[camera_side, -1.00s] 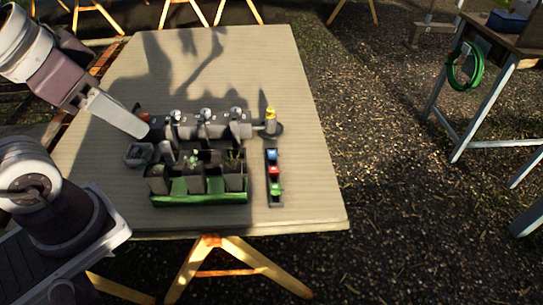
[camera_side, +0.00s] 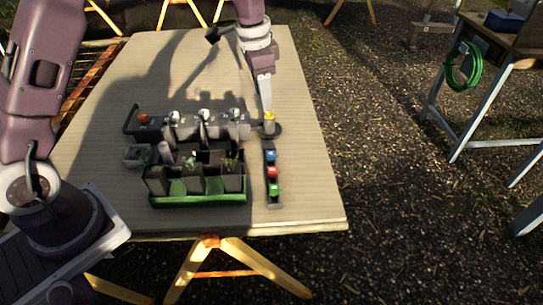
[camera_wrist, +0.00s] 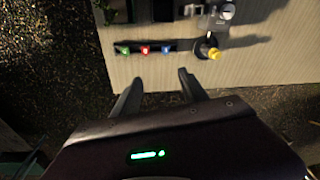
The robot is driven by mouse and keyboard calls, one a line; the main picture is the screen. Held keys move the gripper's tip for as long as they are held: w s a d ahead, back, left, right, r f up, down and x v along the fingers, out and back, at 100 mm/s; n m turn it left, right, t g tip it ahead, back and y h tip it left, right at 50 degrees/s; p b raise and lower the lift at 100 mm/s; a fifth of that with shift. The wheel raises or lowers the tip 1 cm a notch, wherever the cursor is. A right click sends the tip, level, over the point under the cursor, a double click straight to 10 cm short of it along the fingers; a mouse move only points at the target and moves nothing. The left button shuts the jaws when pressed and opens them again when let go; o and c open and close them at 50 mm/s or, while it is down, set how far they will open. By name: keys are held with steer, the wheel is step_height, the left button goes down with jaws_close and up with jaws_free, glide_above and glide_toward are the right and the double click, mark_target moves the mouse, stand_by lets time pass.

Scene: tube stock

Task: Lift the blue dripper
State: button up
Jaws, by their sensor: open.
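The blue dripper (camera_side: 271,155) sits at the far end of a narrow dark rack (camera_side: 275,203). A red dripper (camera_side: 273,172) and a green dripper (camera_side: 275,189) share the rack. In the wrist view the blue dripper (camera_wrist: 167,49) is at the right of the row, just beyond my fingertips. My gripper (camera_wrist: 158,86) is open and empty, with clear space between its fingers. In the side view my gripper (camera_side: 267,108) hangs near the yellow-topped piece, beyond the blue dripper. Its exact height is unclear.
A yellow-topped piece (camera_side: 269,117) stands on a dark round base beyond the rack. A dark manifold with several valves (camera_side: 204,116) lies left of it. A green tray of dark pots (camera_side: 198,200) stands left of the rack. The table (camera_side: 310,190) is bare right of the rack.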

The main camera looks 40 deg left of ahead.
steer(key=m+g, duration=0.1)
steer(key=m, duration=0.1)
glide_above(271, 153)
step_height(271, 153, down, 12)
steer(key=shift+g, duration=0.3)
step_height(271, 153, down, 12)
steer(key=shift+d+r, duration=0.1)
steer(key=shift+r, duration=0.1)
jaws_close()
